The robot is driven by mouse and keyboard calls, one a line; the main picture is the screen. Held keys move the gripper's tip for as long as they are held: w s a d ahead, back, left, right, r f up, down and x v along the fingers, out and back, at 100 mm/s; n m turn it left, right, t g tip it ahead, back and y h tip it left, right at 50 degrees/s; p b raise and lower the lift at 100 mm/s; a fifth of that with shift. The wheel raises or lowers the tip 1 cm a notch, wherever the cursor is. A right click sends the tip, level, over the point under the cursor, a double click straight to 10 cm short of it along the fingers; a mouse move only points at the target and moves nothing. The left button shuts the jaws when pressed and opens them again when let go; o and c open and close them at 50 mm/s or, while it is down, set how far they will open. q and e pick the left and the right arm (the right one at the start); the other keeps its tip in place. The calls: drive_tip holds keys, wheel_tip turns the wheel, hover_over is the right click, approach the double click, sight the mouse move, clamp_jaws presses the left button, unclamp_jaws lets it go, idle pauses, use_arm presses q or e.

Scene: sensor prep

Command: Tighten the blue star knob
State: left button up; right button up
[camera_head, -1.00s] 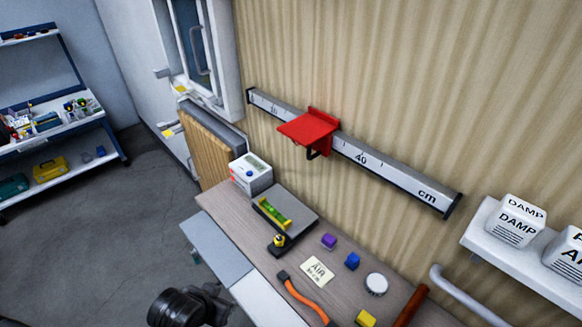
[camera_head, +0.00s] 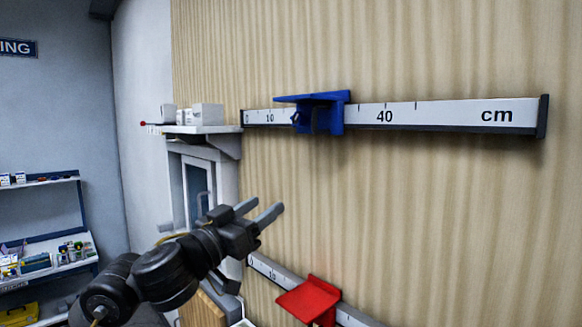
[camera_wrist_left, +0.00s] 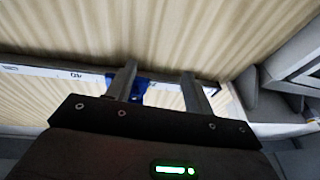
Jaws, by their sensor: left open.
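A blue sliding bracket (camera_head: 333,112) with a flat top sits on the upper wall rail (camera_head: 450,114), left of the 40 mark. A small dark blue part that looks like the star knob (camera_head: 300,119) shows under its left side, partly in shadow. My left gripper (camera_head: 262,208) is open and empty, below and left of the bracket and apart from it. In the left wrist view the open fingers (camera_wrist_left: 158,72) point toward the rail, and part of the blue bracket (camera_wrist_left: 140,88) shows between them. The knob cannot be made out there. My right gripper is not in view.
A red bracket (camera_head: 309,298) sits on a lower rail (camera_head: 262,266) below my left gripper. A small shelf (camera_head: 200,129) with white boxes stands left of the upper rail, above a window (camera_head: 198,185). The wall right of the gripper is clear.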

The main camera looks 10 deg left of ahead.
sight(295, 122)
use_arm(q)
drive_tip(key=s+r+m+h, duration=0.2)
drive_tip(key=s+r+h, duration=0.15)
drive_tip(key=r, duration=0.85)
drive_tip(key=shift+y, duration=0.25)
drive_tip(key=p+x, duration=0.3)
drive_tip(key=x, duration=0.5)
drive_tip(key=shift+w+d, duration=0.1)
drive_tip(key=shift+w, duration=0.25)
drive_tip(key=shift+p+x, duration=0.3)
drive_tip(key=shift+x, duration=0.45)
drive_tip(key=c, duration=1)
